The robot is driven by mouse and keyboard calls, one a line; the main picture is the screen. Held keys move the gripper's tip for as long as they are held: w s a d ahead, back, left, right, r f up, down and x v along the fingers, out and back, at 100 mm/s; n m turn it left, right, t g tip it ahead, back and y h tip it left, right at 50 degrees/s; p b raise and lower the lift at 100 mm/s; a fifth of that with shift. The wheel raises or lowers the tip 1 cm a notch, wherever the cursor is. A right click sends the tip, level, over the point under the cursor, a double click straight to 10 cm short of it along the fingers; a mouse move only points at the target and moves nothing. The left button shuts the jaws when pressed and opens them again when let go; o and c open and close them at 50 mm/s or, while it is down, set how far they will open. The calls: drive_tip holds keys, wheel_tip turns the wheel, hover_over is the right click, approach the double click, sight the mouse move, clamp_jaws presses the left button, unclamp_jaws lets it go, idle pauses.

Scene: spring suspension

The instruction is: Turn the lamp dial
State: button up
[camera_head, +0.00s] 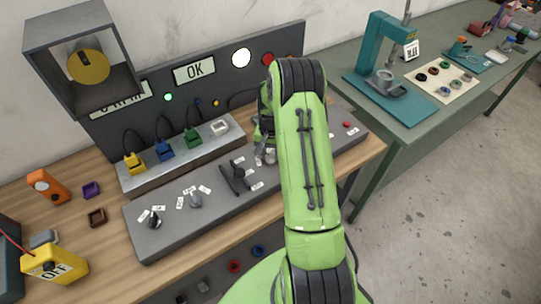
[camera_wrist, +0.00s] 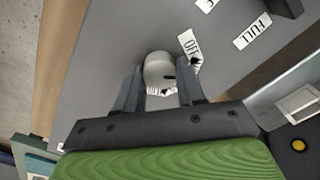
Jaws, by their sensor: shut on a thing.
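The lamp dial is a round silver-grey knob (camera_wrist: 158,68) with a dark mark, set on a grey panel; it shows at the middle of the wrist view. A white label reading OFF (camera_wrist: 190,44) lies beside it and one reading FULL (camera_wrist: 253,31) lies farther up right. My gripper (camera_wrist: 160,84) has one finger on each side of the knob and is shut on it. In the head view my gripper (camera_head: 265,155) is low at the grey control panel (camera_head: 165,240), and my arm partly hides the knob. A round pale lamp (camera_head: 241,58) glows on the back board.
Left of my gripper, a black lever (camera_head: 236,178), a grey knob (camera_head: 195,201) and a black knob (camera_head: 155,220) stand on the panel. Yellow, blue and green plugs (camera_head: 193,138) stand behind. A red button (camera_head: 347,125) is at the right end.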

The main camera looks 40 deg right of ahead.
sight(271, 155)
drive_tip(key=shift+m+b, duration=0.35)
drive_tip(key=shift+m, duration=0.45)
drive_tip(key=o, duration=1.1)
drive_tip(key=shift+c, duration=0.2)
drive_tip(key=shift+r, duration=0.1)
wheel_tip(271, 155, up, 16)
drive_tip(key=shift+f, duration=0.2)
